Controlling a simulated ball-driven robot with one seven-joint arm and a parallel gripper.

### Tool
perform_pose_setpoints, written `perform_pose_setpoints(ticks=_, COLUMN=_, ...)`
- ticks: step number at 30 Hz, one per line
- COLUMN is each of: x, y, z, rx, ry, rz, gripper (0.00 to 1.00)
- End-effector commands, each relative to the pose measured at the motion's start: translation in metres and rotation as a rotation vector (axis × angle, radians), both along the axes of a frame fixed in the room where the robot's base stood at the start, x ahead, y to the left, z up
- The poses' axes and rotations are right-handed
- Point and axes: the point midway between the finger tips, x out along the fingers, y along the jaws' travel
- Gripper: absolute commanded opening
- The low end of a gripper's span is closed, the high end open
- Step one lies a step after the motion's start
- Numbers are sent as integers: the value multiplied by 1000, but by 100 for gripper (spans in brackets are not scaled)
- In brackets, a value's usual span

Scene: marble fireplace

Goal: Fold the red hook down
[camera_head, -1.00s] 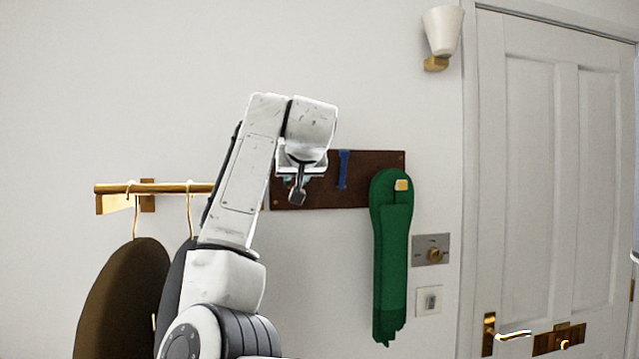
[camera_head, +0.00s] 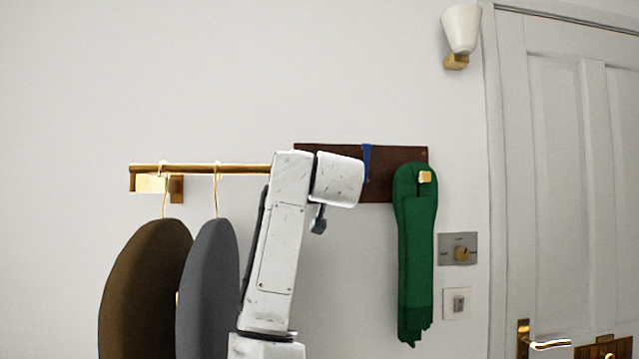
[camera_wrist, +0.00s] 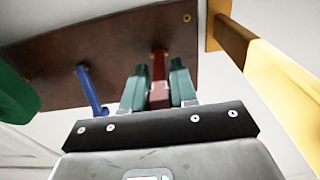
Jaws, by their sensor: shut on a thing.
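The red hook (camera_wrist: 158,68) shows in the wrist view, on the brown board (camera_wrist: 110,58). My gripper (camera_wrist: 157,88) has its two teal fingers on either side of the hook, shut on it. The hook's lower end is between the fingers. In the head view my arm's end covers the left part of the board (camera_head: 400,190), so the red hook and my fingers are hidden there.
A blue hook (camera_wrist: 92,92) is left of my fingers in the wrist view. A green hanging cloth (camera_head: 416,255) is at the board's right end. A gold rail (camera_head: 230,169) with hangers and dark garments (camera_head: 150,290) is to the left.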

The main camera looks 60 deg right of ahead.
Motion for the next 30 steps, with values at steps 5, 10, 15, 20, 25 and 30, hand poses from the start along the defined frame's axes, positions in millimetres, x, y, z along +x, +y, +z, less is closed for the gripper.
perform_pose_setpoints(ticks=5, x=0, y=0, z=-2, rx=1, ry=2, rz=0, gripper=0)
perform_pose_setpoints(ticks=10, x=0, y=0, z=-2, rx=2, ry=3, rz=0, gripper=33)
perform_pose_setpoints(ticks=15, x=0, y=0, z=-2, rx=1, ry=2, rz=-1, gripper=49)
perform_pose_setpoints(ticks=20, x=0, y=0, z=-1, rx=1, ry=2, rz=-1, gripper=49)
perform_pose_setpoints(ticks=25, x=-3, y=4, z=-2, rx=-1, ry=1, rz=-1, gripper=49)
perform_pose_setpoints(ticks=30, x=-19, y=23, z=-5, rx=-1, ry=-1, rz=0, gripper=49)
